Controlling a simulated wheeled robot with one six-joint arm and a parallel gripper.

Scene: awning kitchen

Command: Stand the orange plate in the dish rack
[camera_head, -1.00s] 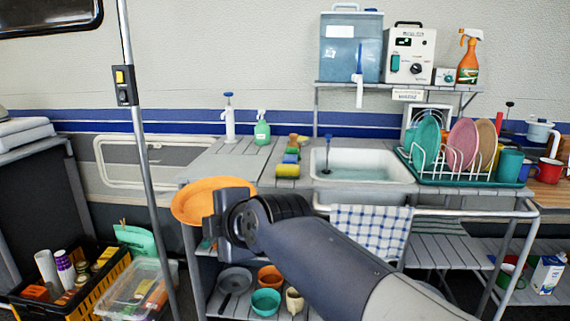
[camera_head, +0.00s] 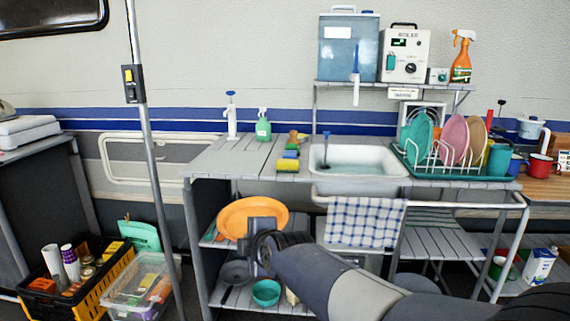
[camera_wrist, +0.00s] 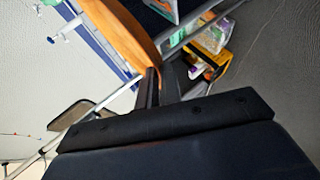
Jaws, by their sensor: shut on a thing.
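The orange plate (camera_head: 236,213) is held by my gripper (camera_head: 262,232) in front of the left end of the grey counter unit, below the worktop. In the wrist view the plate (camera_wrist: 128,36) shows edge-on, running up from between the jaws of my gripper (camera_wrist: 162,82). The white wire dish rack (camera_head: 447,155) stands on a green tray (camera_head: 460,178) at the right of the sink. Teal, pink and tan plates stand upright in the rack. The plate and gripper are well left of the rack and lower than it.
The sink (camera_head: 345,160) lies between the plate and the rack. A checked towel (camera_head: 362,221) hangs on the front rail. A metal pole (camera_head: 150,150) stands at left.

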